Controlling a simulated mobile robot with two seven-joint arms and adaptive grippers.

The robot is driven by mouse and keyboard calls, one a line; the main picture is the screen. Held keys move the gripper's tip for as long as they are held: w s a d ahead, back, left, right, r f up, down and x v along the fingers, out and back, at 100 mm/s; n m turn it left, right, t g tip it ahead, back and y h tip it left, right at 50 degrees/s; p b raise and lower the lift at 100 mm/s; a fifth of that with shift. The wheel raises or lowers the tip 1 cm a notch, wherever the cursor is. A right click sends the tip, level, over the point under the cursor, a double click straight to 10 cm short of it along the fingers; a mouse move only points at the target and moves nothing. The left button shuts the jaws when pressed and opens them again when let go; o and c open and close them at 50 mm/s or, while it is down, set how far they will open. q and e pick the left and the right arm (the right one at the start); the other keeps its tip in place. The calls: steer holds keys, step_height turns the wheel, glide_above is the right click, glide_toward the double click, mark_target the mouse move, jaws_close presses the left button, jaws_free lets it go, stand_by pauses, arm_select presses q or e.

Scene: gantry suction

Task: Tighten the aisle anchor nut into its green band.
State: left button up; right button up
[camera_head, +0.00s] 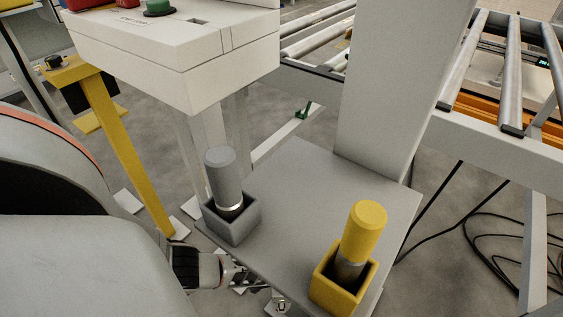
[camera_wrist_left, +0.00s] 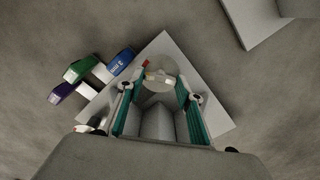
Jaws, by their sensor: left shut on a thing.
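In the left wrist view a pale round disc with a small white and yellowish piece (camera_wrist_left: 160,77) on it lies between my left gripper's fingertips (camera_wrist_left: 160,91). I take this for the anchor nut; its shape is partly hidden. It is over a pale square plate (camera_wrist_left: 215,113) on the floor. The teal-padded fingers stand either side of it, shut on it. A small red mark shows at the disc's upper left edge; I cannot make out a green band there. In the head view my left gripper (camera_head: 247,276) is low beside the grey platform, its tips partly hidden.
Green (camera_wrist_left: 88,66), blue (camera_wrist_left: 120,61) and purple (camera_wrist_left: 62,91) blocks lie left of the plate. The grey platform (camera_head: 300,190) carries a grey holder (camera_head: 233,225) and a yellow holder (camera_head: 329,292), each with a cylinder. A yellow post (camera_head: 122,150) stands at left; cables lie at right.

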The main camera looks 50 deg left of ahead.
arm_select(q)
steer(key=o, duration=1.1)
steer(key=shift+r, duration=5.95)
